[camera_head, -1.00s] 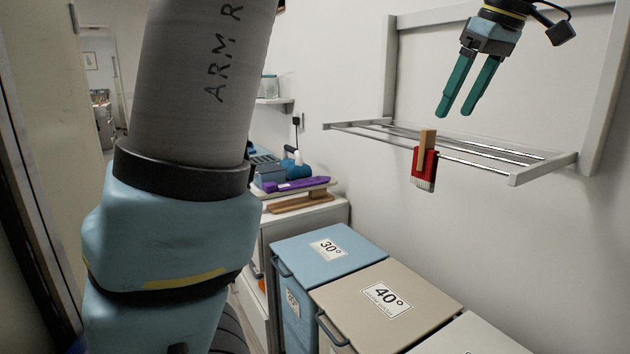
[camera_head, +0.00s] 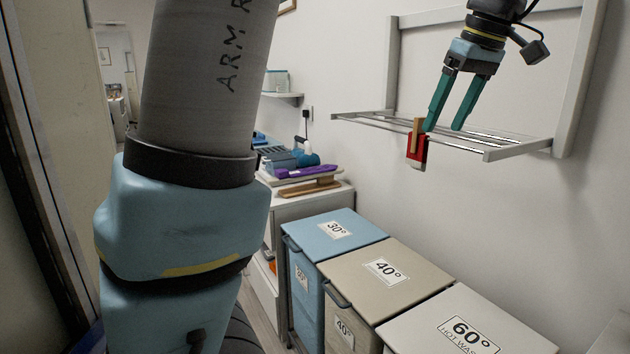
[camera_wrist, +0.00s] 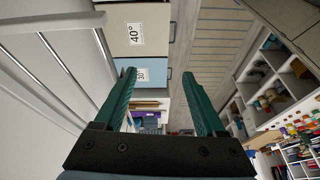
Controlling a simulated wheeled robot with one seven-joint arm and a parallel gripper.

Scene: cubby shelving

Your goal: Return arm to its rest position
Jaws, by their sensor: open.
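My gripper (camera_head: 446,128) is at the upper right of the head view, in front of the wall rack. Its two green fingers point down and are spread apart with nothing between them. In the wrist view the fingers (camera_wrist: 160,78) are also apart and empty. A red brush with a wooden handle (camera_head: 417,150) hangs at the front left of the rack, close to the left fingertip in the picture. I cannot tell whether they touch. My grey and blue arm link fills the left of the head view.
A white wall rack (camera_head: 545,146) juts out behind the gripper. Below stand lidded bins: blue 30° (camera_head: 350,245), beige 40° (camera_head: 420,264) and white 60° (camera_head: 500,308). A white cabinet (camera_head: 315,205) holds a purple item (camera_head: 290,172). In the wrist view, stocked shelves (camera_wrist: 262,80) stand at right.

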